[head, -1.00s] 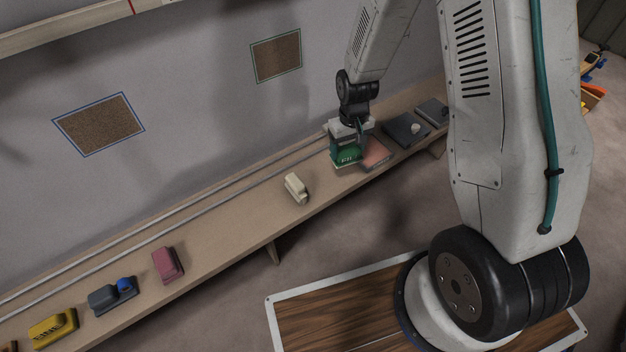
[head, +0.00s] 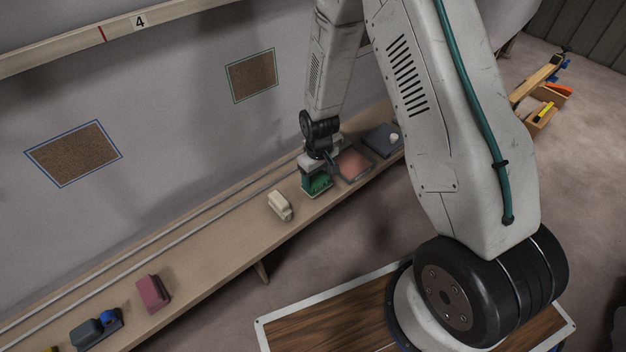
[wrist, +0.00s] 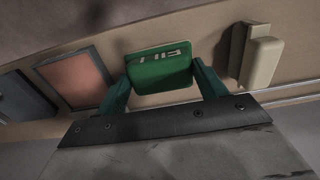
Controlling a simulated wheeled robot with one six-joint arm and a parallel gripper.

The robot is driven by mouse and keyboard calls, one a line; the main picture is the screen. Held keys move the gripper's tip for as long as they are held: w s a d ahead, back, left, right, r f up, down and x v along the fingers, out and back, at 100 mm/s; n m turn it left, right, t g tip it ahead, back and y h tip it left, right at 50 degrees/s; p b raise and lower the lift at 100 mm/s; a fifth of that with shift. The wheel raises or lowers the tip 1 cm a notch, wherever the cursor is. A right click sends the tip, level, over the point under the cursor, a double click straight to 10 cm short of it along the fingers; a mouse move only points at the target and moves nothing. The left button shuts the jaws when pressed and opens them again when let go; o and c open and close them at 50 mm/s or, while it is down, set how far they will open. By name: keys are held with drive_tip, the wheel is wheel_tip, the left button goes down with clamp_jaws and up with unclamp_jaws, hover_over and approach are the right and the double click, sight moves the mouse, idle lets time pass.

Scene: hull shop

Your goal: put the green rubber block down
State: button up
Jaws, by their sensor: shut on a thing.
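The green rubber block (head: 318,187) is held at the long bench (head: 215,230), between a cream block and a salmon pad. My gripper (head: 319,176) is shut on it from above. In the wrist view the block (wrist: 160,66) sits between the two green fingers of my gripper (wrist: 161,82), with pale markings on its face. The block is over the bench top, low and close to it. I cannot tell whether its underside touches the wood.
The cream block (head: 281,206) stands just left of the gripper. The salmon pad (head: 354,166) and a dark grey pad (head: 383,141) lie to the right. A maroon block (head: 152,293) and a grey-blue one (head: 90,332) are further left. Bare bench lies between cream and maroon.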

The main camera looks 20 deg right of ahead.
sight(314, 180)
drive_tip(key=shift+w+a+f, duration=0.1)
drive_tip(key=shift+w+a, duration=0.15)
drive_tip(key=shift+w, duration=0.8)
drive_tip(key=shift+f, duration=1.75)
drive_tip(key=shift+f, duration=0.15)
drive_tip(key=o, duration=0.9)
